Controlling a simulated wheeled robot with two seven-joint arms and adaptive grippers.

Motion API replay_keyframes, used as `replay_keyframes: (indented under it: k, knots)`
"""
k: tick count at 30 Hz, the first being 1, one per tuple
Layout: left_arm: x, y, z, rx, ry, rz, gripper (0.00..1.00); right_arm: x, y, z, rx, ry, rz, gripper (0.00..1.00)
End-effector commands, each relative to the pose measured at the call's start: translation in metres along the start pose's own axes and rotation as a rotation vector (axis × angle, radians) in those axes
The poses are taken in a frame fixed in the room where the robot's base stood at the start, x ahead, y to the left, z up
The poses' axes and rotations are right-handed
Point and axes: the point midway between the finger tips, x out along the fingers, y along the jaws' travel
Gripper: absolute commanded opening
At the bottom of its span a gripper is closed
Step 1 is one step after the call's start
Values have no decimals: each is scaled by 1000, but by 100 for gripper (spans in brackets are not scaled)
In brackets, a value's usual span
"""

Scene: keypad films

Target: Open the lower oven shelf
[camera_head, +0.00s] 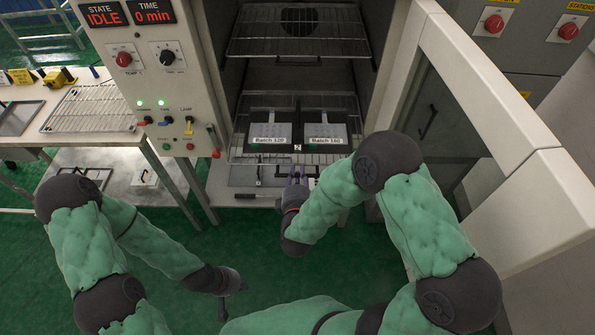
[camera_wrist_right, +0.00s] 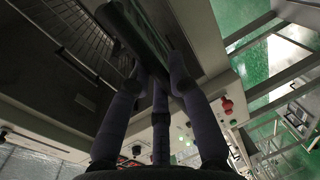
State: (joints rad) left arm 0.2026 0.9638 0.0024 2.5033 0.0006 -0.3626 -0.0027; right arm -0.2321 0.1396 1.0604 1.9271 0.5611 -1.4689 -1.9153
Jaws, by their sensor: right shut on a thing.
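The lower oven shelf is a wire rack (camera_head: 239,157) inside the open oven, with a "2" tag at its front edge. It carries two dark trays, labelled Batch 120 (camera_head: 270,125) and Batch 160 (camera_head: 324,125). My right gripper (camera_head: 297,178) is at the front of this shelf, shut on a dark bar-like handle (camera_wrist_right: 137,28) that shows between its fingers in the right wrist view. The exact contact is partly hidden. My left gripper (camera_head: 232,298) hangs low over the green floor, away from the oven, its fingers apart and empty.
An upper rack (camera_head: 298,45) is empty. The control panel (camera_head: 150,90) with knobs stands left of the opening. The open oven door (camera_head: 480,70) is at the right, beside my right arm. A bench (camera_head: 75,135) with a wire rack stands at the left. Green floor is clear in front.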

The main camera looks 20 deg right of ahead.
Motion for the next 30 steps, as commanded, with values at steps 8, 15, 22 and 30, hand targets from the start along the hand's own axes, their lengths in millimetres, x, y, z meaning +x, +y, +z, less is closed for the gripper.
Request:
replay_keyframes:
  k: [8,15,22,30]
  knots:
    - [0,0,0,0,0,0,0,0,-1,0,-1,0,-3,45]
    - [0,0,0,0,0,0,0,0,0,0,-1,0,-2,45]
    - [0,0,0,0,0,0,0,-15,0,-1,-2,3,-1,45]
    - [0,0,0,0,0,0,0,-65,0,-2,-3,6,-1,45]
